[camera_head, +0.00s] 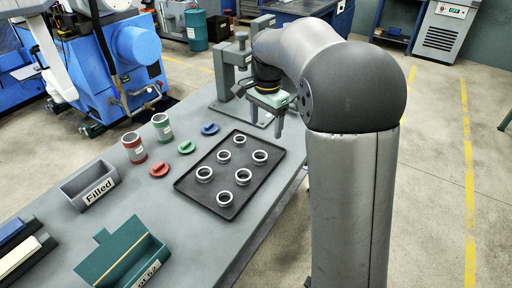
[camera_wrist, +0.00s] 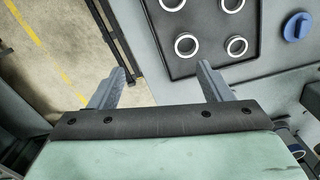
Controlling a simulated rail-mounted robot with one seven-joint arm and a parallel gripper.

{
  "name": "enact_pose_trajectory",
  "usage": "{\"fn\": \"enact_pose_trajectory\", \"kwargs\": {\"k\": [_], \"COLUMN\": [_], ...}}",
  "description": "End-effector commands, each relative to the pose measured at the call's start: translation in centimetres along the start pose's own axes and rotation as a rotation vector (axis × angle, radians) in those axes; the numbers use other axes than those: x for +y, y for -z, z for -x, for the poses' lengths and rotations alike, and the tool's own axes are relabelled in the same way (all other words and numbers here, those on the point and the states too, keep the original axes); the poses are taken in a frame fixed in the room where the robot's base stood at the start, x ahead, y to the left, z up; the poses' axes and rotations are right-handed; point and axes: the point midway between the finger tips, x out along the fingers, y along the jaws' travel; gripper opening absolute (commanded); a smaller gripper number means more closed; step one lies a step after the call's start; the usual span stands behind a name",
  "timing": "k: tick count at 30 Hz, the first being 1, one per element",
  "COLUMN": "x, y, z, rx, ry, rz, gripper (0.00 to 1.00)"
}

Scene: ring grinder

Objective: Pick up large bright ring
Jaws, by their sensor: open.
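Several light metallic rings lie flat on a black tray (camera_head: 190,187) on the table. In the head view the front ring (camera_head: 224,198) and the right-hand ring (camera_head: 243,176) look slightly larger than the back ring (camera_head: 240,139), though I cannot tell size or brightness apart surely. In the wrist view two rings, one left (camera_wrist: 186,45) and one right (camera_wrist: 237,46), lie beyond the fingers, with two more at the top edge. My gripper (camera_head: 266,119), also in the wrist view (camera_wrist: 161,72), is open and empty above the table's far end, behind the tray, by a grey stand.
The grey press-like stand (camera_head: 228,75) is close to my gripper. Floor lies beyond the table's right edge.

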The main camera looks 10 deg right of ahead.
Motion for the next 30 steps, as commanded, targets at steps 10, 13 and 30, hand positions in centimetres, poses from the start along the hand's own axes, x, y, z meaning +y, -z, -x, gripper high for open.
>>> {"fn": "enact_pose_trajectory", "kwargs": {"k": [10,13,30], "x": [-6.4,-6.3,-6.3], "y": [3.1,3.1,3.3], "z": [-1.4,-3.1,-12.5], "rx": [0.008,0.007,0.009], "ry": [-0.003,-0.004,0.000], "rz": [-0.280,-0.282,-0.279], "gripper": [0.72,0.72,0.72]}}
